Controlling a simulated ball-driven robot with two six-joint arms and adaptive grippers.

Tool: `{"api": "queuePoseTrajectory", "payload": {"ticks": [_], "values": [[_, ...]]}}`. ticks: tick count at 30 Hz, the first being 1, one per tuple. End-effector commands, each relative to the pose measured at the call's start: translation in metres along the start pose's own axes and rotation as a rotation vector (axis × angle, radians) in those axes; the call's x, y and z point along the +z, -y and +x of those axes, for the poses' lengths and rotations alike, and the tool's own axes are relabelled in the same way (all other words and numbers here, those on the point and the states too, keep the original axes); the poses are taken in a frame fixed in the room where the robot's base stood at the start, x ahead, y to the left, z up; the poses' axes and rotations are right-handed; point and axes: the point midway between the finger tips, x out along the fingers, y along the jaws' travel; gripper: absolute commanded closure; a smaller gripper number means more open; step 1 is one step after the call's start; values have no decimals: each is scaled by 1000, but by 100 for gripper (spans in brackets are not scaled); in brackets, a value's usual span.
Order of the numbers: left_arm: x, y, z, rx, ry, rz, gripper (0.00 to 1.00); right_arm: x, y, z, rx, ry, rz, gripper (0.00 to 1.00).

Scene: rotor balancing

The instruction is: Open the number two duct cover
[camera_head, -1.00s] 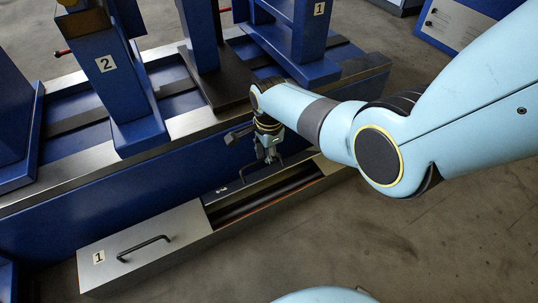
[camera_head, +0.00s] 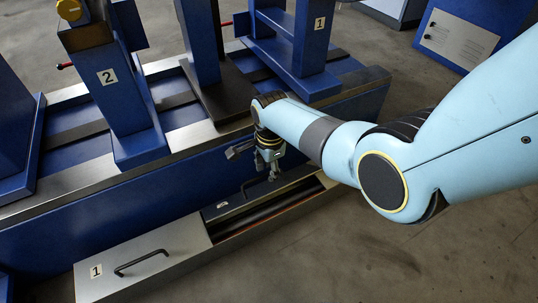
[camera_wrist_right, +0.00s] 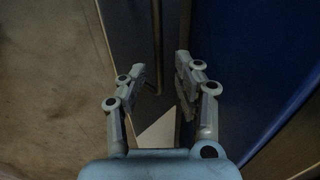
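The number two duct cover (camera_head: 222,212) is a grey lid with a small plate near its left end. It lies behind a dark open slot of the duct, and its handle is partly hidden by my right gripper. My right gripper (camera_head: 268,172) points down just above this cover. In the right wrist view its two fingers (camera_wrist_right: 160,78) are apart, with a dark narrow bar (camera_wrist_right: 157,45) showing between and beyond them. I cannot tell whether they touch it. My left gripper is not in view.
The number one duct cover (camera_head: 145,262) with a black handle (camera_head: 142,262) lies at the left end of the duct. The blue machine bed (camera_head: 110,232) rises directly behind the duct. Blue posts marked 2 (camera_head: 107,77) and 1 (camera_head: 319,24) stand on it. Floor is clear in front.

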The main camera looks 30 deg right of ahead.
Motion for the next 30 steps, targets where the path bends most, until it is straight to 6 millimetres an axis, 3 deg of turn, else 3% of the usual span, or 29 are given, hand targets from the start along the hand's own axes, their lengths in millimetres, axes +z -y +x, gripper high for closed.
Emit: {"api": "queuePoseTrajectory", "payload": {"ticks": [15, 21, 29, 30], "values": [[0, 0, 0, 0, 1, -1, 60, 0, 0, -93, -3, -1, -1, 68], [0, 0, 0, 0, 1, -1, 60, 0, -1, -108, 0, -1, -1, 68], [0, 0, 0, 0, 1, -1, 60, 0, -1, -110, 1, -1, -1, 68], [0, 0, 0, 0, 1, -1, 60, 0, -1, -110, 1, -1, -3, 73]]}}
